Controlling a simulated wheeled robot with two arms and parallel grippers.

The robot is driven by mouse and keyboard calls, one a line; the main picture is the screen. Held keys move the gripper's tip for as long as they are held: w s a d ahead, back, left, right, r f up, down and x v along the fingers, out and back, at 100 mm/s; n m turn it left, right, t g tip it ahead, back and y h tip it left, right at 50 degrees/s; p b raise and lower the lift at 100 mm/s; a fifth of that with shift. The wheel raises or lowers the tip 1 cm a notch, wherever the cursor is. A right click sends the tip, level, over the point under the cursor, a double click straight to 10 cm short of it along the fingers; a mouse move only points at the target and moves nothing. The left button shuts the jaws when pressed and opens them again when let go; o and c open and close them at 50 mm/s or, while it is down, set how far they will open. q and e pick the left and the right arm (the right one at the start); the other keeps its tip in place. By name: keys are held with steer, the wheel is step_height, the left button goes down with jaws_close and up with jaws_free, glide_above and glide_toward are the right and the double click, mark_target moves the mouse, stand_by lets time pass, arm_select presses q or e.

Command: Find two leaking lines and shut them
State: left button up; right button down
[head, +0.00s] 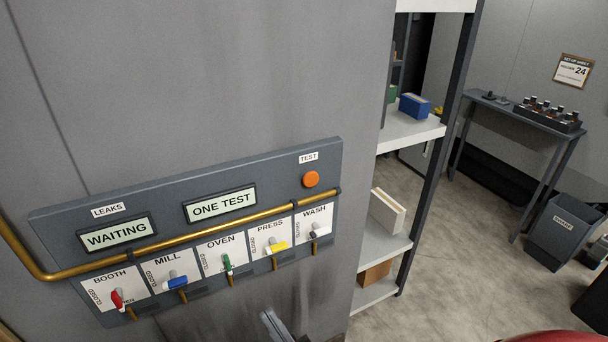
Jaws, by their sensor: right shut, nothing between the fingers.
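A dark grey panel (240,172) on the wall carries a LEAKS display (117,234) reading WAITING and another display (219,204) reading ONE TEST. An orange TEST button (311,179) is at its upper right. Along the bottom are the red BOOTH lever (118,300), blue MILL lever (177,282), green OVEN lever (227,263), yellow PRESS lever (277,247) and dark WASH lever (314,235). Red and green point roughly downward; blue and yellow lie more sideways. The dark lever's angle is unclear. My right gripper (270,322) is shut and empty below the panel. My left gripper is out of view.
A brass pipe (170,243) crosses the panel in front. Right of the wall stands a shelf rack (412,130) with a blue box (415,106). A side table (520,112) with a bottle rack and a grey bin (560,230) stand farther right. Floor between is clear.

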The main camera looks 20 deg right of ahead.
steer(key=w+a+f+n+g+h, duration=0.35)
steer(key=w+a+g, duration=0.2)
steer(key=w, duration=0.45)
steer(key=m+t+h+p, duration=0.15)
steer(key=m+h, duration=0.55)
steer(key=h, duration=1.5)
glide_toward(310, 179)
step_height(310, 179, down, 2)
steer(key=a, duration=0.2)
steer(key=s+d+r+m+g+h, duration=0.2)
steer(key=s+d+r+m+h, duration=0.1)
steer(key=s+d+r+h, duration=0.1)
steer(key=d+h, duration=0.1)
steer(key=h, duration=0.1)
steer(key=shift+r+m+g+h, duration=0.25)
steer(key=shift+m+g+h, duration=0.05)
steer(key=shift+m+h, duration=0.05)
steer(key=shift+s, duration=0.1)
steer(key=w+b, duration=0.1)
steer(key=w, duration=0.7)
steer(key=shift+w+a, duration=0.15)
steer(key=shift+w, duration=0.25)
